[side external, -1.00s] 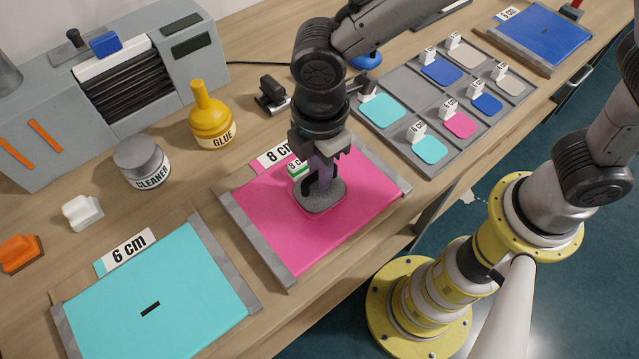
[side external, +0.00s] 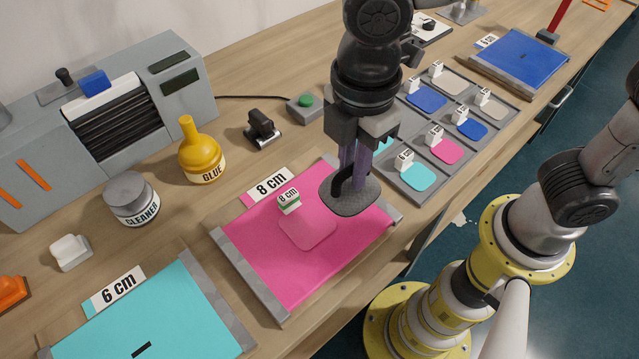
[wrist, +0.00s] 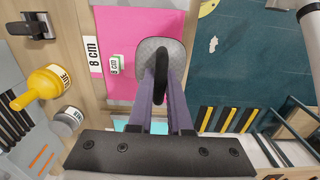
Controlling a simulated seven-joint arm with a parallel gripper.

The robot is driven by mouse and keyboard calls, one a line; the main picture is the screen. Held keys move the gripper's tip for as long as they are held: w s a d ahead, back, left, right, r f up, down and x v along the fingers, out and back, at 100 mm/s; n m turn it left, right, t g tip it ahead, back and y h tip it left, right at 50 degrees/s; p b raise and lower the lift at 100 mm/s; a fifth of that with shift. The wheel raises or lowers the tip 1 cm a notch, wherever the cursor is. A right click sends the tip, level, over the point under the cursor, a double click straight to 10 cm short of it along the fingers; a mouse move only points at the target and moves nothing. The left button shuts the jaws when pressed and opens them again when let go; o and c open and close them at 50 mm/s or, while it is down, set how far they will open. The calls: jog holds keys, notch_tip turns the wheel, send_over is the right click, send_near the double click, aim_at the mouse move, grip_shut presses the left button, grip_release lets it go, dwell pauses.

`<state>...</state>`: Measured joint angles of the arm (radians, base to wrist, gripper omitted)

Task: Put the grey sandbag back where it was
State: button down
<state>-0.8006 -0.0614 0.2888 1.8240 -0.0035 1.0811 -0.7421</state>
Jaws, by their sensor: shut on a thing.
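The grey sandbag (side external: 350,197) has a flat rounded base and a black handle. My gripper (side external: 353,180) is shut on the handle and holds the sandbag over the right part of the pink sheet (side external: 275,235). The sandbag seems to be raised off the sheet. In the wrist view the sandbag (wrist: 152,58) hangs at the fingertips of my gripper (wrist: 160,85). A pink patch (side external: 307,229) with a small 8 cm tag (side external: 288,201) lies bare on the sheet, left of the sandbag.
A grey tray (side external: 408,196) of coloured patches with tags is to the right, partly behind my gripper. A teal sheet (side external: 150,310) is at front left. A glue bottle (side external: 201,155), a cleaner jar (side external: 131,200) and a green-button box (side external: 305,108) stand behind. A blue sheet (side external: 520,57) is far right.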

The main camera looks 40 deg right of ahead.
jog(key=s+d+r, duration=0.3)
jog(key=s+d, duration=0.3)
jog(key=w+d+r+m, duration=0.1)
jog(key=w+d+m, duration=0.35)
jog(key=w, duration=0.45)
jog(key=w+d+m, duration=0.4)
jog(key=w+m, duration=0.2)
jog(key=w, duration=0.2)
jog(key=w+d+f+m, duration=0.2)
jog(key=d+m, duration=0.2)
jog(key=d, duration=0.7)
jog(key=w+d+f+m, duration=0.2)
jog(key=d+m, duration=0.1)
jog(key=d, duration=0.7)
jog(key=shift+w+d+f, duration=0.8)
jog(key=shift+w+f, duration=1.3)
jog(key=shift+w, duration=0.15)
jog(key=shift+w+d+f, duration=0.75)
jog(key=shift+w+f, duration=1.3)
jog(key=shift+w, duration=0.25)
jog(key=shift+w+d+f, duration=0.8)
jog(key=shift+w+f, duration=1.3)
jog(key=shift+w, duration=0.15)
